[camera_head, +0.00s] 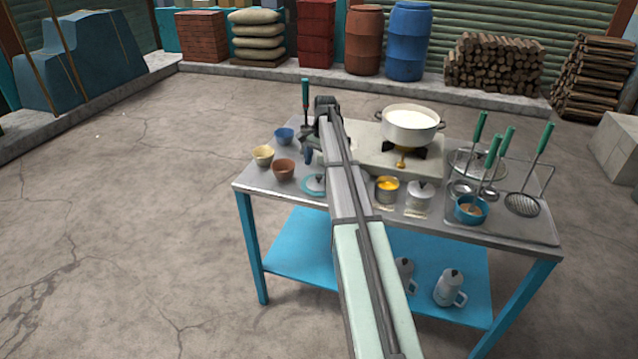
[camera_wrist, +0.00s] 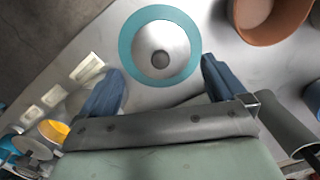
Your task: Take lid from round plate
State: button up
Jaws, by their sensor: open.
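The round plate has a teal rim and lies on the table's front left part, partly behind my arm in the head view (camera_head: 307,190). It shows whole in the wrist view (camera_wrist: 127,52). A silver lid (camera_wrist: 160,32) with a dark knob lies in the plate's middle; it also shows in the head view (camera_head: 315,182). My gripper (camera_wrist: 161,66) is open and empty, its blue fingers spread on either side of the plate's near part in the wrist view. I cannot tell its height above the lid. In the head view my arm hides most of it.
A terracotta bowl (camera_head: 283,170), a cream bowl (camera_head: 263,156) and a blue bowl (camera_head: 284,135) stand left of the plate. A large milk pot (camera_head: 410,130) sits on the burner behind.

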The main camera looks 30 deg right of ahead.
aim_at(319, 175)
jog(key=shift+s+a+f, duration=0.1)
jog(key=shift+f, duration=1.2)
jog(key=shift+s+a+f, duration=0.1)
jog(key=shift+f, duration=1.2)
grip_shut()
jog(key=shift+f, duration=0.1)
